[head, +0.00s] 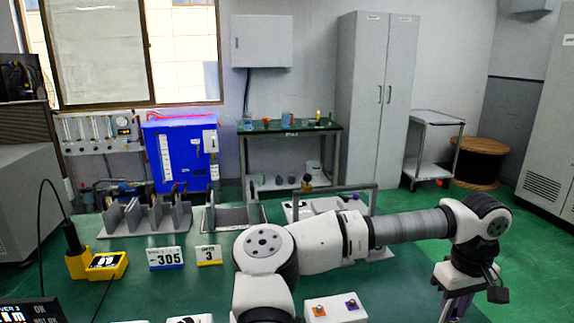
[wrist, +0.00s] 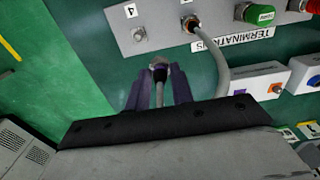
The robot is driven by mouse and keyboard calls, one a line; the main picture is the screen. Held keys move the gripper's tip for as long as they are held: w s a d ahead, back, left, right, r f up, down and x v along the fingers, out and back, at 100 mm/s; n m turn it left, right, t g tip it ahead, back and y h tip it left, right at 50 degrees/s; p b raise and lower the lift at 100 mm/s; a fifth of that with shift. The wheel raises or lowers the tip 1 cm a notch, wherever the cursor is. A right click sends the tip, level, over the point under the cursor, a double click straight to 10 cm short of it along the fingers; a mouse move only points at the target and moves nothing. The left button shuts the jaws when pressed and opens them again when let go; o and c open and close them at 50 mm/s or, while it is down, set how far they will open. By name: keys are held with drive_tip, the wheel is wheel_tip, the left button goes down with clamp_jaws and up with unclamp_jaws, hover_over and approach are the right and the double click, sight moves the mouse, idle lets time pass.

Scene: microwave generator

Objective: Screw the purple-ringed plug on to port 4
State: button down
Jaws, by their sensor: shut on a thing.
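In the wrist view my gripper (wrist: 159,92) has dark purple fingers shut on a plug (wrist: 160,71) with a silvery end and a dark body. Its purple ring cannot be told apart from the fingers. Port 4 (wrist: 139,34) is a small bare metal connector on a grey panel (wrist: 114,18), below a label reading 4. The plug's end points toward the panel, a little below and right of port 4, and looks apart from it. In the head view my gripper (head: 456,306) hangs at the lower right, partly cut off; plug and port are not visible there.
A connector (wrist: 190,22) with a grey cable (wrist: 219,60) sits right of port 4; the cable curves down behind my gripper. A green cap (wrist: 260,15) and a white box with an orange knob (wrist: 277,88) lie further right. Bare green floor (wrist: 40,70) is left.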

drive_tip(key=s+d, duration=0.1)
drive_tip(key=d, duration=0.1)
drive_tip(key=s+d, duration=0.1)
drive_tip(key=shift+s+d+f, duration=0.1)
drive_tip(key=shift+d+f, duration=0.1)
drive_tip(key=shift+d, duration=0.15)
idle(0.3)
drive_tip(key=shift+f+b, duration=1.9)
drive_tip(key=shift+f, duration=1)
drive_tip(key=shift+f+b, duration=0.35)
drive_tip(key=shift+f, duration=0.2)
drive_tip(key=c, duration=1.1)
unclamp_jaws()
drive_tip(key=shift+c, duration=0.2)
drive_tip(key=shift+r, duration=0.1)
wheel_tip(320, 180, up, 14)
drive_tip(key=shift+f, duration=0.2)
